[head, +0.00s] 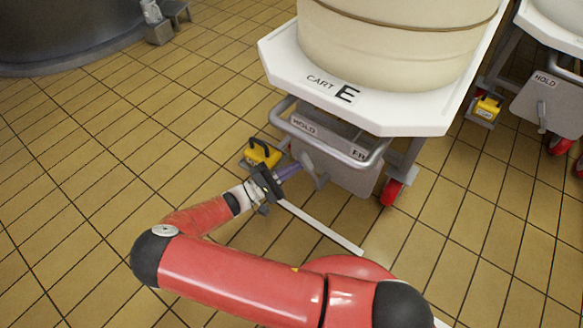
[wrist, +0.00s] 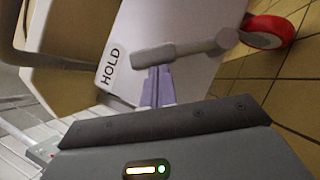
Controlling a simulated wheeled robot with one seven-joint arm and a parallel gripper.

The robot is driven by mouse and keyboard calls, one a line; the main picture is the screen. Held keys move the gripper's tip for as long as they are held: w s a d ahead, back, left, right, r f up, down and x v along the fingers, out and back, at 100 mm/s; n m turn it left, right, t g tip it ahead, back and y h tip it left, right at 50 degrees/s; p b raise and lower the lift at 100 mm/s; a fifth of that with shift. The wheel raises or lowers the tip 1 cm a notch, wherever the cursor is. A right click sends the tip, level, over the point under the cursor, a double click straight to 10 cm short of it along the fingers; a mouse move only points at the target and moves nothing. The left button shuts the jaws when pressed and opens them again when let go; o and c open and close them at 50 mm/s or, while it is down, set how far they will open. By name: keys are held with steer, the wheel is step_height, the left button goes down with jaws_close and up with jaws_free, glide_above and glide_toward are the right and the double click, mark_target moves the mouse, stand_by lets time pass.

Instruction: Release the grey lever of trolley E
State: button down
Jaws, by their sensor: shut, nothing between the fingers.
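Trolley E (head: 400,112) stands at the upper middle of the head view, marked "CART E" on its white deck. Its grey lever (head: 314,176) is on the grey front plate below the deck. In the wrist view the lever (wrist: 180,50) has its handle extending left from the pivot, with its end beside the "HOLD" label (wrist: 109,68). My gripper (head: 293,171) is shut and empty, with its purplish fingers close to the handle. In the wrist view the fingertips (wrist: 157,72) meet the handle's near side; I cannot tell whether they touch it.
A tubular grey rail (head: 345,150) runs in front of the plate, above my gripper. A red-wheeled caster (head: 392,191) is to the right. Another trolley (head: 545,105) stands farther right. Tiled floor is clear at left.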

steer(key=shift+d+r+m, duration=0.1)
steer(key=shift+r+m, duration=0.1)
steer(key=shift+m, duration=0.1)
steer(key=shift+s+r+p, duration=0.1)
steer(key=shift+p, duration=0.2)
steer(key=s+d+r+m+g+y+p, duration=0.2)
steer(key=s+d+m+y+p, duration=0.3)
steer(key=m, duration=0.5)
steer(key=shift+s+d+r+m+g+y+p, duration=0.4)
steer(key=shift+d+r+p, duration=0.4)
steer(key=shift+d, duration=0.45)
steer(key=shift+s+d+f, duration=0.1)
steer(key=shift+f, duration=0.05)
